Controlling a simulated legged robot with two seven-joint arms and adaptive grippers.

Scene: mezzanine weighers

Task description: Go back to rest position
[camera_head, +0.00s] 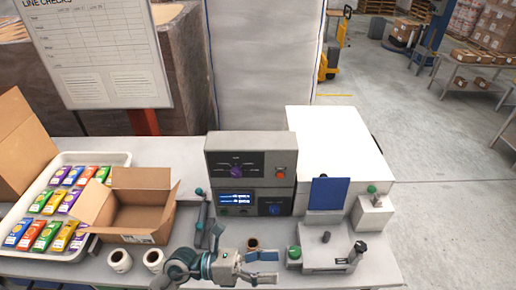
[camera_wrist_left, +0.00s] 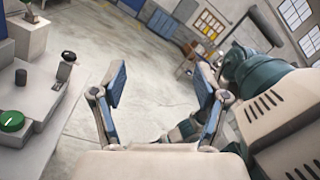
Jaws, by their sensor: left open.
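My left gripper (camera_head: 262,267) is open and empty in the head view, low over the front of the table. Its two blue-padded fingers also show spread apart in the left wrist view (camera_wrist_left: 160,90), with only grey floor between them. In the head view it is left of a weigher-like fixture (camera_head: 330,254) with a green knob and a black knob. The fixture's edge also shows at the left of the wrist view (camera_wrist_left: 42,95). A small brown roll (camera_head: 252,244) stands just behind the fingers. My right gripper does not show in the head view.
A grey control box (camera_head: 250,145) stands mid-table. An open cardboard box (camera_head: 140,211) and a white tray (camera_head: 118,158) of colourful packets stand left. A blue plate (camera_head: 326,193) stands right. Open floor lies beyond.

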